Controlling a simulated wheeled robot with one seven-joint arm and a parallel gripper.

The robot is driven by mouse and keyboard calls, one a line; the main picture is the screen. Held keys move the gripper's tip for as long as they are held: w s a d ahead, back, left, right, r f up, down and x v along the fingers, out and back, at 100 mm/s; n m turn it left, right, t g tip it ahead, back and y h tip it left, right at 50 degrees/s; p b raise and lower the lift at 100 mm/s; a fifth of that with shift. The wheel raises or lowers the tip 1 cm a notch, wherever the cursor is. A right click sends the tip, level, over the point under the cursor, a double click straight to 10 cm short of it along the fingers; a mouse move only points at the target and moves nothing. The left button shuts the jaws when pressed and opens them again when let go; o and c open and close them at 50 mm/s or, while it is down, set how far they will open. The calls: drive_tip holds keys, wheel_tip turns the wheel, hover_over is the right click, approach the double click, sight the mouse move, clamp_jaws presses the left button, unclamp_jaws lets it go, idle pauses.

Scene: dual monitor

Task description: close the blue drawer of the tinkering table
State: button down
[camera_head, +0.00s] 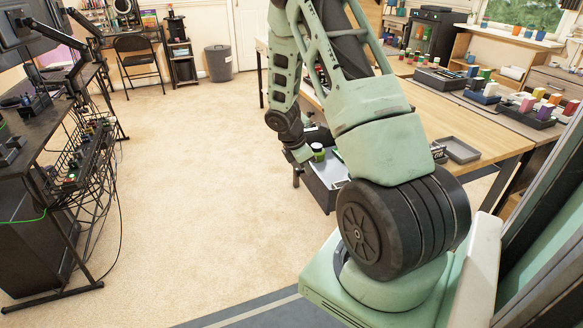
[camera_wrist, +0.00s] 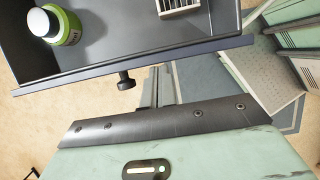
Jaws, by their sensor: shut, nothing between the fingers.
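The drawer (camera_head: 322,190) is pulled out from under the wooden tinkering table (camera_head: 460,108). In the wrist view its blue-grey front edge (camera_wrist: 200,50) and a dark round knob (camera_wrist: 126,80) show. Inside lie a green bottle with a white cap (camera_wrist: 62,25) and a pale slotted block (camera_wrist: 180,7). My gripper (camera_head: 300,152) is at the drawer's left side in the head view, shut and empty. In the wrist view my gripper (camera_wrist: 158,88) is just outside the drawer front, close to the knob. Whether it touches the drawer cannot be told.
A small grey tray (camera_head: 462,150) lies on the tabletop, with several colourful containers (camera_head: 535,105) further right. A black desk with wire baskets and hanging cables (camera_head: 75,165) stands at the left. The carpet (camera_head: 200,190) between is clear.

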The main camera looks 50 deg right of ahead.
drive_tip(key=s+d+p, duration=0.2)
drive_tip(key=s+d, duration=0.1)
drive_tip(key=d, duration=0.2)
drive_tip(key=s+d+p, duration=0.2)
drive_tip(key=s+d, duration=0.1)
drive_tip(key=d, duration=0.2)
drive_tip(key=s+d+p, duration=0.2)
drive_tip(key=s+d, duration=0.1)
drive_tip(key=d, duration=0.2)
drive_tip(key=shift+s+r, duration=0.15)
drive_tip(key=shift+s+d+p, duration=0.35)
drive_tip(key=shift+d+p, duration=0.15)
drive_tip(key=shift+d, duration=0.15)
